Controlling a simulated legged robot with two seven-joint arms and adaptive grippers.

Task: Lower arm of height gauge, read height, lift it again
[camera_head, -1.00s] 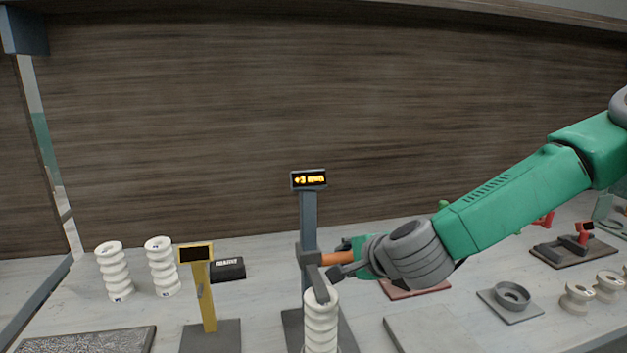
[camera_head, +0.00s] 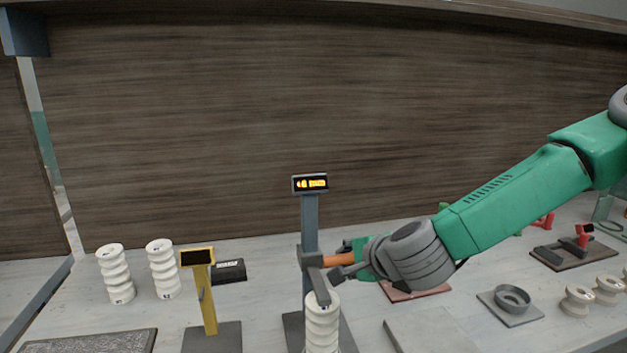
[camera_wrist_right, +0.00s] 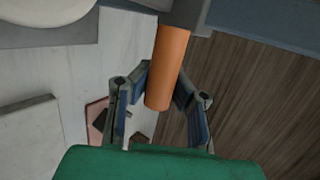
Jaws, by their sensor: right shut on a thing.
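The height gauge (camera_head: 310,222) is a grey upright post on a dark base, with a small lit orange display (camera_head: 310,183) on top; its digits are too small to read. Its sliding arm (camera_head: 318,285) reaches forward over a white ribbed insulator (camera_head: 321,325) standing on the base. The arm's tip is at the insulator's top; I cannot tell if they touch. My right gripper (camera_head: 350,262) is shut on the gauge's orange handle (camera_head: 338,259). In the right wrist view the handle (camera_wrist_right: 168,70) sits between the fingers (camera_wrist_right: 160,100). My left gripper is not in view.
A yellow gauge (camera_head: 204,290) with a dark display stands left, near a black box (camera_head: 229,270). Two white insulators (camera_head: 115,272) stand further left. A grey ring on a plate (camera_head: 512,298) and small white spools (camera_head: 577,300) are at right. A flat grey plate (camera_head: 430,330) lies in front.

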